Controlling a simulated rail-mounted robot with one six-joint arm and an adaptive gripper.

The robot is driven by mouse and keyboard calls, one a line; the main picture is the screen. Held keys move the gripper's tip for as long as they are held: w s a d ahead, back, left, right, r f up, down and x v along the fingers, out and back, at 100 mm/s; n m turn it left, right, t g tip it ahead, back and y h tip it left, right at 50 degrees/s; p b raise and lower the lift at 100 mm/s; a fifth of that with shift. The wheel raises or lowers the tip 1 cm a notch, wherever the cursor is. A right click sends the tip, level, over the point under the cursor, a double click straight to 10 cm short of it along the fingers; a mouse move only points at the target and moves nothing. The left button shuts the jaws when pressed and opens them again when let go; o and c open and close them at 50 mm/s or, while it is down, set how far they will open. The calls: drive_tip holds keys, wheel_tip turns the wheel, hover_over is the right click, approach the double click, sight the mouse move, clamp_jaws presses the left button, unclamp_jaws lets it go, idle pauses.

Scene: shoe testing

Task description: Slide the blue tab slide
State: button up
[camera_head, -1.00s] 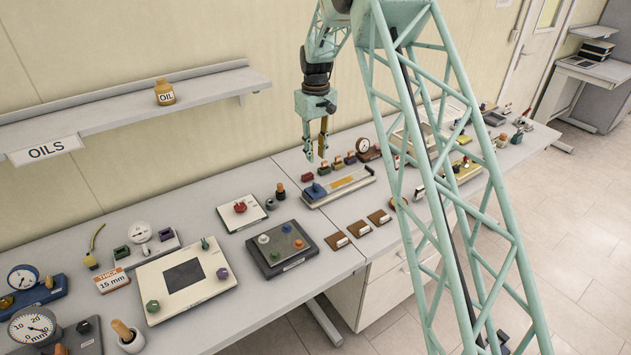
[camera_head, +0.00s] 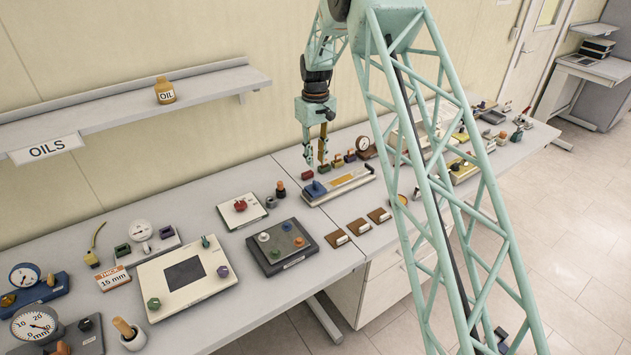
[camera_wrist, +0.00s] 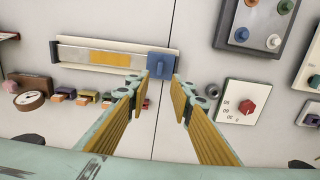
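The blue tab (camera_head: 316,188) sits at the left end of a flat slide fixture (camera_head: 345,184) with a yellow strip along its track. In the wrist view the blue tab (camera_wrist: 162,64) is at the right end of the fixture's pale track (camera_wrist: 75,53). My gripper (camera_head: 315,164) is above the fixture, close to the blue tab. In the wrist view my gripper (camera_wrist: 164,80) is open and empty, its two yellow-padded fingers apart. The tab shows just beyond the fingertips, roughly in line with the gap. I see no contact with it.
Small coloured blocks (camera_head: 337,161) stand in a row behind the fixture, with a round gauge (camera_head: 362,143) at their right end. Brown plates (camera_head: 357,226) lie in front. A dark panel with coloured knobs (camera_head: 282,248) and a red-knob dial plate (camera_head: 241,210) are to the left.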

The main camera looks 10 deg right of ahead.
sight(315, 182)
drive_tip(key=shift+f+p, duration=0.8)
drive_tip(key=shift+f, duration=4.75)
clamp_jaws()
